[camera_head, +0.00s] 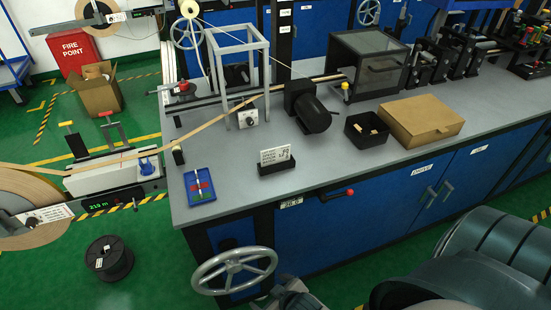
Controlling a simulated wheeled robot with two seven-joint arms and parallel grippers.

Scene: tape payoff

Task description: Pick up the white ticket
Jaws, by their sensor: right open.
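The white ticket (275,155) is a small card with dark printed lines. It stands upright in a black holder (277,168) near the front edge of the grey bench top, left of the middle of the view. My right gripper (287,294) shows only in part at the bottom edge, in front of the bench and below its top, well apart from the ticket. It is open; the space between its fingers is hard to make out. My left gripper is not in view.
A blue tray (199,187) lies left of the ticket. A black motor (312,112), black bin (366,130) and cardboard box (420,120) stand behind and to the right. Bare bench surrounds the holder.

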